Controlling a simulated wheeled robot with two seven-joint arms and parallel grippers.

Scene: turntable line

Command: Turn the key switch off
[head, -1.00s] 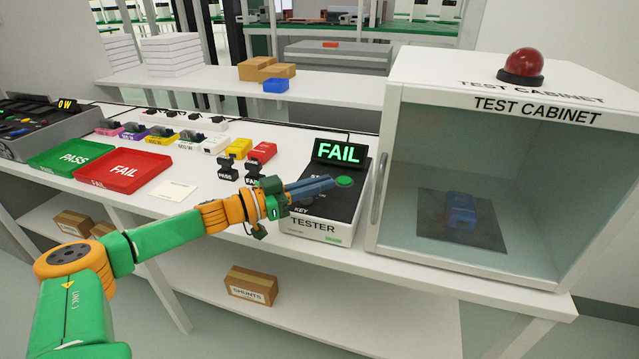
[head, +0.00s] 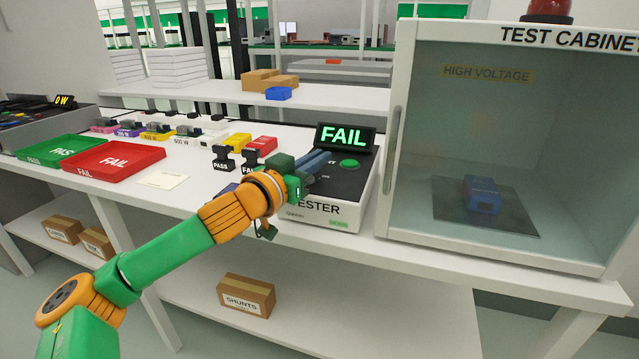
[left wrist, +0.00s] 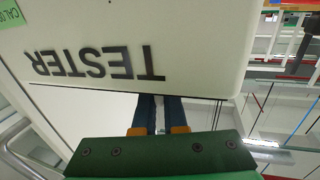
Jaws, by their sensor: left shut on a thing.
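The tester (head: 335,216) is a white box with a sloping black top. Its display (head: 344,137) reads FAIL in green, and a round green button (head: 349,165) is lit on the top. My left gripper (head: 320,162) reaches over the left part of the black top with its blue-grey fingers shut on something. The key switch is hidden behind the fingers and wrist, so its position cannot be read. In the left wrist view the gripper (left wrist: 160,100) points at the tester's front edge, by the upside-down TESTER lettering (left wrist: 95,64). My right gripper is not in view.
The test cabinet (head: 398,120) stands close to the right, with a blue unit (head: 482,195) inside behind glass. PASS and FAIL stamps (head: 223,158) stand left of the tester. Green (head: 30,157) and red (head: 92,173) trays lie further left. A card (head: 163,180) lies in front.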

